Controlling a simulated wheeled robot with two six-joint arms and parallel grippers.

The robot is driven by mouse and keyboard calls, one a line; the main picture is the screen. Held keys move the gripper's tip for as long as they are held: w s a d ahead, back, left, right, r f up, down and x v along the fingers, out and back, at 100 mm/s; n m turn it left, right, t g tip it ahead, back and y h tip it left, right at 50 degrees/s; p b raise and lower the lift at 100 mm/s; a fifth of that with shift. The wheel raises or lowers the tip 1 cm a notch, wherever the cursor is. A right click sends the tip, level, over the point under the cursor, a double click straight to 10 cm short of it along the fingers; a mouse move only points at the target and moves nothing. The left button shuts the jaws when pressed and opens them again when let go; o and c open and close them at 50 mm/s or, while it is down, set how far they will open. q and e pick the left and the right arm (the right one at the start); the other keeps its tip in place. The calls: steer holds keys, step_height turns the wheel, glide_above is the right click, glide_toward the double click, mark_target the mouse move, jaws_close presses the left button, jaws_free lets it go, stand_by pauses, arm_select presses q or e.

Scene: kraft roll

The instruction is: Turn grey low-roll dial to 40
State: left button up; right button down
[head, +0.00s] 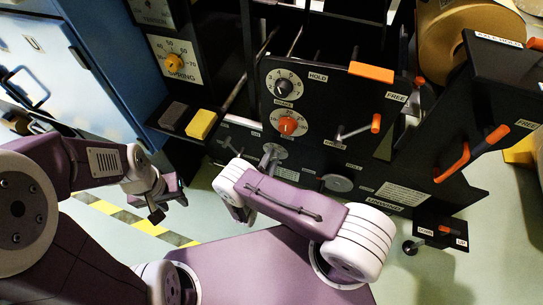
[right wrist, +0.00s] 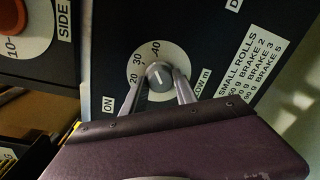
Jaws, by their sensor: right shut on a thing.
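The grey low-roll dial (right wrist: 160,77) sits on a pale round scale marked 20, 30 and 40 in the right wrist view. Its white pointer line is near the 40. My right gripper (right wrist: 160,88) is shut on the dial, one finger on each side of the knob. In the head view the scale of this dial (head: 276,150) shows below the orange dial, and the right gripper (head: 268,163) partly covers it. My left gripper (head: 169,208) hangs empty at the left, its fingers apart, away from the panel.
An orange dial (head: 287,125) and a black-knobbed dial (head: 283,87) sit above on the black panel. An orange-tipped lever (head: 375,123) stands out to the right. A yellow block (head: 201,124) is at the left. Open floor shows beside the striped tape (head: 130,217).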

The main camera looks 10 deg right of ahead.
steer(key=shift+d+m+p, duration=0.1)
steer(key=shift+m+p, duration=0.55)
steer(key=shift+m, duration=0.75)
steer(key=c, duration=1)
jaws_free()
